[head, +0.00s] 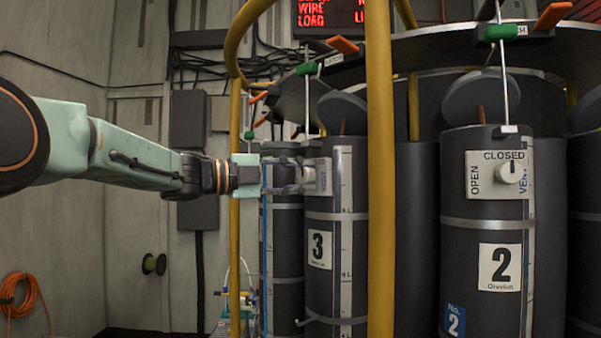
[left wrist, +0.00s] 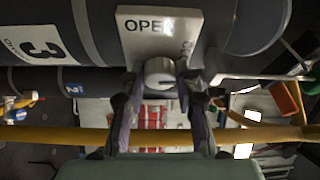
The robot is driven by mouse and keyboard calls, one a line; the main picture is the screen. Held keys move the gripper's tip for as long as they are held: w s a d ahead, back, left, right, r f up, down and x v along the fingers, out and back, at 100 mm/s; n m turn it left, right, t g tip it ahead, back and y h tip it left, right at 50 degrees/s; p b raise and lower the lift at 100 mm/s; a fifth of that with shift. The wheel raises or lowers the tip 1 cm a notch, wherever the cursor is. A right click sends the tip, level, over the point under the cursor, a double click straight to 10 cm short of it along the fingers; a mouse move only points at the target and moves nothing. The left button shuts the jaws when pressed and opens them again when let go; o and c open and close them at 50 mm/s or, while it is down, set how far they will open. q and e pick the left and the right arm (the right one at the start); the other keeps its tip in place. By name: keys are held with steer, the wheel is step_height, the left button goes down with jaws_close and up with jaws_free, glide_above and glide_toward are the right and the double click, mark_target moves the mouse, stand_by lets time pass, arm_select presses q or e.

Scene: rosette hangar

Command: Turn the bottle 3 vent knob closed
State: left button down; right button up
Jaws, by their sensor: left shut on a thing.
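Bottle 3 (head: 321,285) is a dark grey cylinder with a white "3" label, just left of the front yellow post in the head view. Its vent plate (head: 325,176) is near the top, partly hidden by my left gripper (head: 300,175). In the left wrist view the plate (left wrist: 139,41) reads "OPEN", with other lettering mostly covered. The round grey vent knob (left wrist: 160,73) sits between the two fingertips of my left gripper (left wrist: 161,82), which is shut on it. The knob's pointer direction is hard to tell. My right gripper is in neither view.
Yellow posts (head: 380,220) stand in front of bottle 3 and to its left (head: 235,220). Bottle 2 (head: 465,270) stands to the right, its own vent knob (head: 511,171) by "CLOSED". A coiled orange hose (head: 22,303) hangs at the lower left wall.

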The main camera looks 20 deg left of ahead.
arm_select(q)
steer(key=shift+d+f+m+g, duration=0.1)
steer(key=shift+f+m+g, duration=0.2)
steer(key=shift+m, duration=0.2)
steer(key=c, duration=1.3)
jaws_free()
steer(key=shift+c, duration=0.2)
steer(key=o, duration=0.4)
steer(key=shift+s+r, duration=0.3)
steer(key=shift+c, duration=0.2)
steer(key=shift+w, duration=0.15)
steer(key=shift+a, duration=0.3)
steer(key=v, duration=1.1)
steer(key=shift+s, duration=0.35)
steer(key=shift+s+a, duration=0.1)
steer(key=shift+s, duration=0.05)
